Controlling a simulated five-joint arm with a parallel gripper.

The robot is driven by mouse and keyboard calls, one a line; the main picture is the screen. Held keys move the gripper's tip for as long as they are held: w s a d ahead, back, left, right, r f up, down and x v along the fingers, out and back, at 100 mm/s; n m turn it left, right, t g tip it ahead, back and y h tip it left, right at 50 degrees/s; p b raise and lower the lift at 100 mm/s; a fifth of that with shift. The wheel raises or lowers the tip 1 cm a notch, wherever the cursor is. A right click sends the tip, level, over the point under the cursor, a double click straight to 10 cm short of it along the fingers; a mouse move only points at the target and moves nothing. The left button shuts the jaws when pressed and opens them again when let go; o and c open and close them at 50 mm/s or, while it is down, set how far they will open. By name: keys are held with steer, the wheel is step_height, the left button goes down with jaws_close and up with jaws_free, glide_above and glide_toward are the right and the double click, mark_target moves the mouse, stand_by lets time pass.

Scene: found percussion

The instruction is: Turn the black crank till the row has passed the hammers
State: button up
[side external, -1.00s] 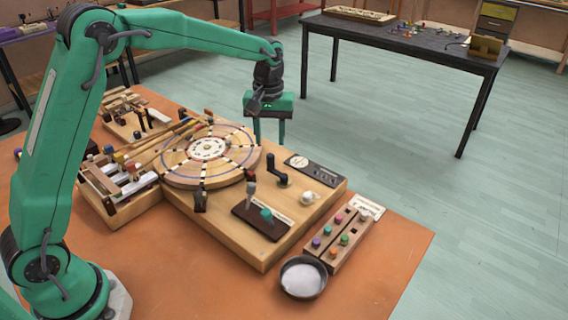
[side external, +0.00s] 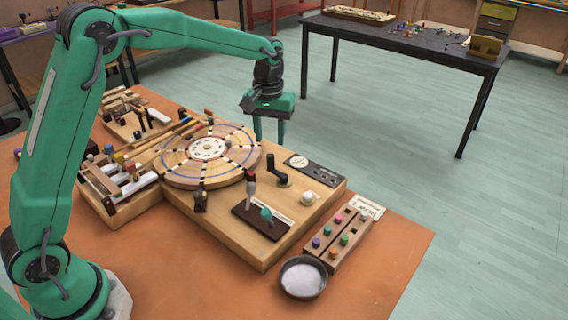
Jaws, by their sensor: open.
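The black crank (side external: 278,172) stands upright on the wooden box in the side external view, right of the round wheel. The wheel (side external: 203,175) is pale wood with coloured rings and several rows of dark and white marks or pegs running outward. Several stick-like hammers (side external: 165,141) lie at the wheel's left and back edge; their exact contact with it is too small to tell. My gripper (side external: 270,138) is open and empty, pointing down above and behind the crank, apart from it.
A dark plate with a red-topped lever and a teal knob (side external: 266,214) sits in front of the crank. A white knob (side external: 307,198) and a black panel (side external: 313,170) lie to its right. A peg block (side external: 340,238) and a round dish (side external: 303,278) stand on the orange table.

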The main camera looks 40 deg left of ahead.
mark_target(270, 155)
steer(key=m, duration=0.3)
steer(key=shift+r+m, duration=0.1)
steer(key=shift+m, duration=0.3)
steer(key=m, duration=0.8)
steer(key=shift+r, duration=0.15)
steer(key=m, duration=0.4)
steer(key=shift+f, duration=3.9)
jaws_close()
